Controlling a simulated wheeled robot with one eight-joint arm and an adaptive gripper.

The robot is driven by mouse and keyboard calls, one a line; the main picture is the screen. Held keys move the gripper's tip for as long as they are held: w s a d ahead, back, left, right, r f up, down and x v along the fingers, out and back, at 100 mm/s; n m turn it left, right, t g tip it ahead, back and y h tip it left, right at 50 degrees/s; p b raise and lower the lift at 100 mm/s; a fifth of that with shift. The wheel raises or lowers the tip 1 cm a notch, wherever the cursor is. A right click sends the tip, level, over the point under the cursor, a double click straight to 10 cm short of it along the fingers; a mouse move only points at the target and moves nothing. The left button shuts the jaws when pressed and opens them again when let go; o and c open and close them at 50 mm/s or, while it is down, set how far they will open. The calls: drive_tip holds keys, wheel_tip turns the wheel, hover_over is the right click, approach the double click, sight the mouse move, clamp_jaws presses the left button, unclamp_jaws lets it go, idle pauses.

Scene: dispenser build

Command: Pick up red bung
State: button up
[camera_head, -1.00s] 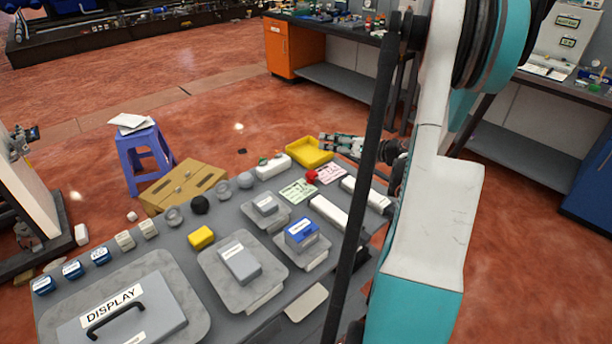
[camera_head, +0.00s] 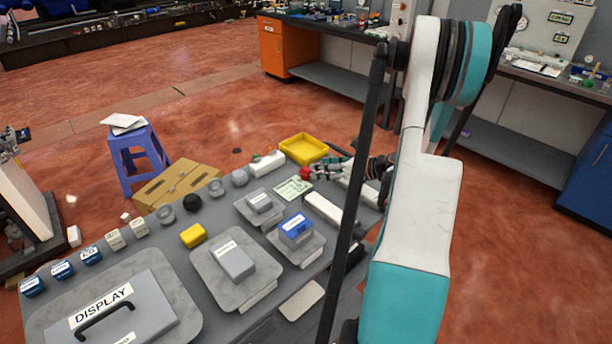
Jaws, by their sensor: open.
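The red bung (camera_head: 305,173) is a small red piece at the far end of the grey worktop, by a pale green card (camera_head: 291,190). My gripper (camera_head: 319,169) is open and low over the worktop, just right of the bung, with its fingers pointing left. At this size I cannot tell whether the fingertips touch the bung or straddle it. My gripper and wrist hide most of what lies to the right of the bung.
A yellow tray (camera_head: 303,149) lies just behind the bung. A white block (camera_head: 267,163) is to its left, and a long white block (camera_head: 324,208) is in front. A grey piece with a blue top (camera_head: 296,227) stands nearer.

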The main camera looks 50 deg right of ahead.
sight(306, 168)
drive_tip(key=b+x, duration=0.1)
drive_tip(key=x, duration=0.1)
drive_tip(key=b+x, duration=0.1)
drive_tip(key=x, duration=0.1)
drive_tip(key=shift+w+a+f, duration=0.2)
drive_tip(key=shift+a, duration=0.05)
drive_tip(key=shift+w, duration=0.35)
drive_tip(key=c, duration=0.7)
drive_tip(key=shift+r, duration=0.1)
wheel_tip(306, 168, up, 20)
drive_tip(key=p, duration=0.6)
drive_tip(key=shift+p, duration=0.3)
